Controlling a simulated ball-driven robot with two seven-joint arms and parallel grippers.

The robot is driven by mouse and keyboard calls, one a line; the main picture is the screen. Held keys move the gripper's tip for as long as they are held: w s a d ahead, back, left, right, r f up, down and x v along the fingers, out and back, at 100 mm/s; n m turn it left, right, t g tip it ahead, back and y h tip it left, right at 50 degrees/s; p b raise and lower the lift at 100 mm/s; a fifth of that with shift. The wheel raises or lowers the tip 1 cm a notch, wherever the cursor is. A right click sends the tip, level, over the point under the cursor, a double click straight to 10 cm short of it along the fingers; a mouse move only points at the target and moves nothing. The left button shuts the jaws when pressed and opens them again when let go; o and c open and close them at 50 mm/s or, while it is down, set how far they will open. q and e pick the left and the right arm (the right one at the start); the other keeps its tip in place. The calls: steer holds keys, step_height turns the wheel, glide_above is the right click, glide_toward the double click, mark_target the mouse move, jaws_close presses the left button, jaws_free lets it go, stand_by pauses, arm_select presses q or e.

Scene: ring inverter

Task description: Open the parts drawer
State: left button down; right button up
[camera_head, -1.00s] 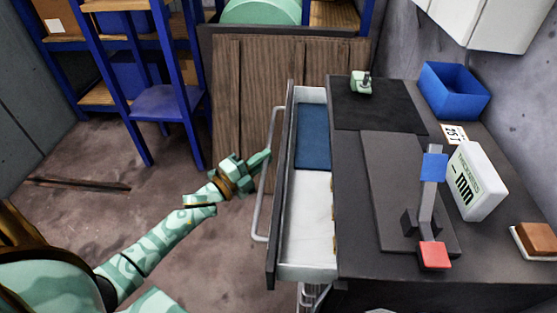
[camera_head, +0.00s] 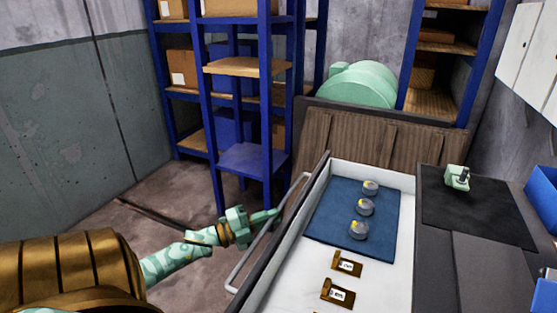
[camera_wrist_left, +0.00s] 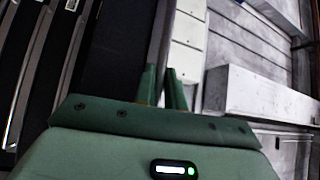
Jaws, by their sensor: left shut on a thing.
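The parts drawer (camera_head: 388,285) stands widely open in the head view, its white inside showing. A long grey bar handle (camera_head: 250,258) runs along its front. My left gripper (camera_head: 268,214) is shut on the handle near its far end. In the left wrist view the two green fingers (camera_wrist_left: 175,86) show close together; what lies between them is hard to make out. A blue mat (camera_head: 330,222) in the drawer carries three grey round pieces (camera_head: 365,207) with yellow marks. Two brown labelled pieces (camera_head: 338,293) lie in front of the mat. My right gripper is not in view.
The dark bench top (camera_head: 470,210) is right of the drawer, with a small green device (camera_head: 457,178) and a blue bin (camera_head: 544,195). Blue shelving (camera_head: 265,110) and a wooden crate (camera_head: 400,140) stand behind. Floor shows to the left.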

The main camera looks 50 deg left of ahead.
arm_select(q)
steer(key=shift+s+f, duration=0.1)
steer(key=c, duration=1.5)
jaws_free()
steer(key=v, duration=1.6)
steer(key=shift+s+p, duration=0.15)
steer(key=shift+p, duration=0.2)
